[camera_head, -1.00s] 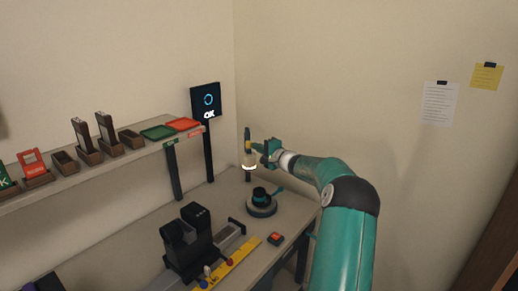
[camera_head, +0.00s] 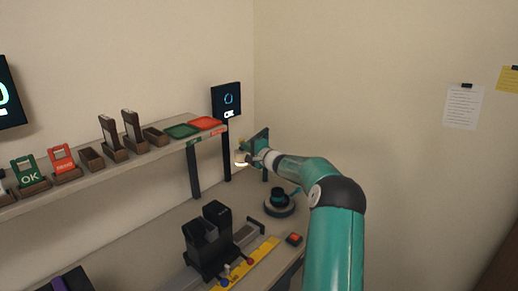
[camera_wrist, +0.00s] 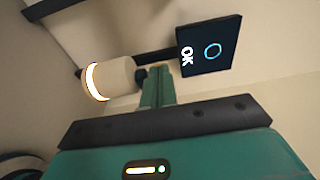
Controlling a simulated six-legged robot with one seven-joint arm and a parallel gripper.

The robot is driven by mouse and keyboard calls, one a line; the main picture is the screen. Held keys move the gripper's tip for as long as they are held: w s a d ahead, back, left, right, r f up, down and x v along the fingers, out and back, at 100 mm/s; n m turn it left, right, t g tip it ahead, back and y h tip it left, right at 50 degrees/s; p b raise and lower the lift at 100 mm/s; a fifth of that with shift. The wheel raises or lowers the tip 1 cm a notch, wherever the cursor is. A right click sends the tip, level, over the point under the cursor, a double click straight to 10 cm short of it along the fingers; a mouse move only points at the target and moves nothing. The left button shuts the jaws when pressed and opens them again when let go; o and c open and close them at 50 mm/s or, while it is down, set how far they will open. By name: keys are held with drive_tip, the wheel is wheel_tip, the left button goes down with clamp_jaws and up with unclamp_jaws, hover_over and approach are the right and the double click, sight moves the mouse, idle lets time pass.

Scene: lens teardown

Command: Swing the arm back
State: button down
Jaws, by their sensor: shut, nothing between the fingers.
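My arm (camera_head: 335,220) reaches up from the lower right and bends left over the bench. My gripper (camera_head: 250,150) is at its end, in front of the lamp and well above the bench top. In the wrist view my gripper's teal fingers (camera_wrist: 157,85) are together, with nothing seen between them. A white cylindrical lamp with a glowing ring (camera_wrist: 108,78) is just left of the fingers in that view. Its glow also shows beside my gripper in the head view (camera_head: 241,161).
A dark screen reading OK (camera_head: 227,100) stands behind my gripper. A shelf with green (camera_head: 182,131) and red trays (camera_head: 205,123) is at left. The bench holds a black two-part fixture (camera_head: 208,240), a yellow strip (camera_head: 250,265), a red button (camera_head: 294,239) and a round teal-black stand (camera_head: 279,204).

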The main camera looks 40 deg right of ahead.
drive_tip(key=w+a, duration=0.2)
drive_tip(key=w, duration=0.4)
drive_tip(key=shift+a, duration=0.3)
drive_tip(key=shift+w, duration=0.1)
